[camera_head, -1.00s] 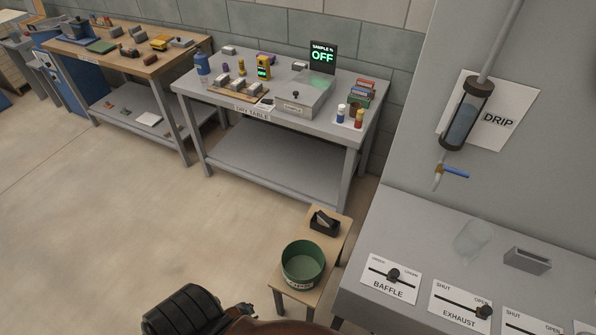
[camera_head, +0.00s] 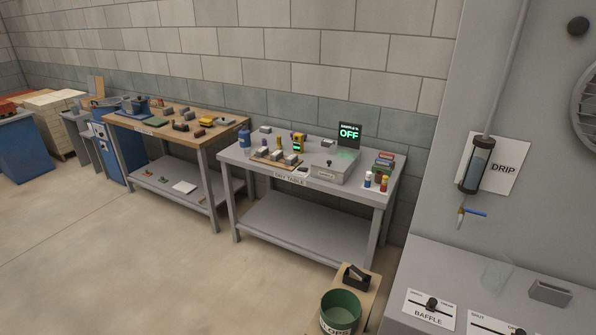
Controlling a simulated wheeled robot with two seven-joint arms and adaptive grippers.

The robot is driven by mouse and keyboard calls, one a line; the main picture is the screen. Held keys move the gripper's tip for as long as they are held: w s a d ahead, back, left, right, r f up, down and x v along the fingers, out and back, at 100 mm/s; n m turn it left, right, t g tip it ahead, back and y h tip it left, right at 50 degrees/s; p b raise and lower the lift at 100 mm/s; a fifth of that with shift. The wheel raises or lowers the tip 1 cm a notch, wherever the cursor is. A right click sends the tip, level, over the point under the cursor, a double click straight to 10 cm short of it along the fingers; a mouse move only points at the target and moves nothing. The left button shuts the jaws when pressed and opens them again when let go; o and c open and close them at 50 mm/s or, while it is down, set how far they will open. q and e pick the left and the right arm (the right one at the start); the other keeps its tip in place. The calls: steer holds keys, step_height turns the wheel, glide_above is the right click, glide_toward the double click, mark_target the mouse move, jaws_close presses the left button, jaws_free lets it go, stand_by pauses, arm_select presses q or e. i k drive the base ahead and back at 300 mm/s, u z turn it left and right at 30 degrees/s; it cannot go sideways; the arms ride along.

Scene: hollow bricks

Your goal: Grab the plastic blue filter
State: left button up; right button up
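A clear cylinder with dark end caps and bluish-grey contents (camera_head: 477,163) is fixed upright on the right wall, on a pipe beside the DRIP sign. It is the only filter-like thing I see; I cannot tell whether it is the plastic blue filter. A small blue lever (camera_head: 474,212) sits on the spout below it. A blue bottle-like container (camera_head: 245,138) stands at the left back of the grey table. Neither of my grippers shows in the view now.
The grey table (camera_head: 230,184) holds blocks, a box and small bottles. A wooden-topped bench (camera_head: 222,131) stands left of it. A green bucket (camera_head: 340,312) is on a low stool at the bottom. A grey counter (camera_head: 455,265) fills the lower right. The floor at left is open.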

mark_target(382, 163)
steer(key=u, duration=1.3)
steer(key=i, duration=2.6)
steer(key=z, duration=1)
steer(key=i, duration=0.65)
steer(key=z, duration=0.6)
